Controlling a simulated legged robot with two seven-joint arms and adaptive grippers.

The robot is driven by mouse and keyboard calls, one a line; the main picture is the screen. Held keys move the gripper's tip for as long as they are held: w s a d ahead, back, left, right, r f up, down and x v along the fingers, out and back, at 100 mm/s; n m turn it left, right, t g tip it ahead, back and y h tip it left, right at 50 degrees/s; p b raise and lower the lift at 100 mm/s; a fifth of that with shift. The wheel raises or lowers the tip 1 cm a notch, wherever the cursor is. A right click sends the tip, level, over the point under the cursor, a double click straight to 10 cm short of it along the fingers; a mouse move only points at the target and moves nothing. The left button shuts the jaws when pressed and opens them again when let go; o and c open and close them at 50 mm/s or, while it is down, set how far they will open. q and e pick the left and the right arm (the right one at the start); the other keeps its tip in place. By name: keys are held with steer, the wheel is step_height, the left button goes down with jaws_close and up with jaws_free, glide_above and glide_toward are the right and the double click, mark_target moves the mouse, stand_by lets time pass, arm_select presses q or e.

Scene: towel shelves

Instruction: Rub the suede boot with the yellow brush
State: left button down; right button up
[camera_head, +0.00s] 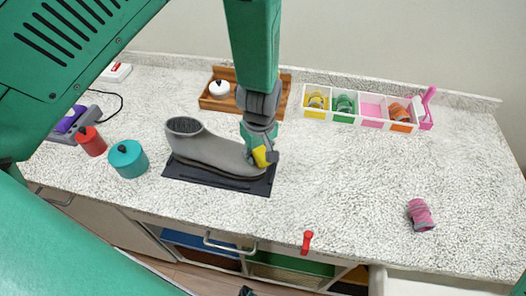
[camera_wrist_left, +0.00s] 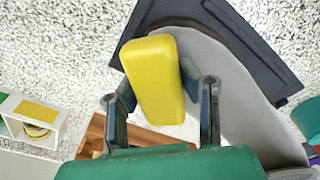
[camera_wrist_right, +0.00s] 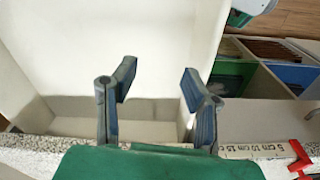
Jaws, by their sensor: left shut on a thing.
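The grey suede boot (camera_head: 208,150) lies on a dark mat (camera_head: 190,176), its shaft opening to the left and its toe to the right. My left gripper (camera_head: 262,150) is over the toe, shut on the yellow brush (camera_head: 263,157). In the left wrist view the yellow brush (camera_wrist_left: 153,80) is between the two fingers, beside the grey boot (camera_wrist_left: 228,95). The brush appears to be at the boot's toe; whether it touches is hard to tell. My right gripper (camera_wrist_right: 155,95) is open and empty, above a white open drawer (camera_wrist_right: 110,40).
A teal pot (camera_head: 128,160) and a red pot (camera_head: 91,141) stand left of the mat. A wooden tray (camera_head: 285,95) is behind the boot. A white divided box (camera_head: 303,112) with coloured rolls stands at the back right. A pink roll (camera_head: 421,215) lies right. The middle-right counter is clear.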

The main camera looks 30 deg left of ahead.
mark_target(239, 154)
arm_select(q)
steer(key=shift+s+a, duration=0.2)
steer(key=shift+a, duration=0.6)
steer(key=shift+s+a+r, duration=0.1)
steer(key=shift+a, duration=0.15)
steer(key=shift+r+p, duration=0.1)
steer(key=shift+p, duration=0.2)
steer(key=shift+s+a+r, duration=0.1)
steer(key=shift+s+a, duration=0.05)
steer(key=shift+a, duration=0.4)
steer(key=shift+s+a+r, duration=0.1)
steer(key=shift+s+a, duration=0.05)
steer(key=shift+a, duration=0.4)
steer(key=shift+s+a, duration=0.1)
steer(key=shift+a, duration=0.15)
arm_select(e)
steer(key=shift+d+r, duration=0.3)
steer(key=shift+d, duration=0.25)
arm_select(q)
steer(key=shift+s, duration=0.1)
arm_select(e)
steer(key=shift+d, duration=0.1)
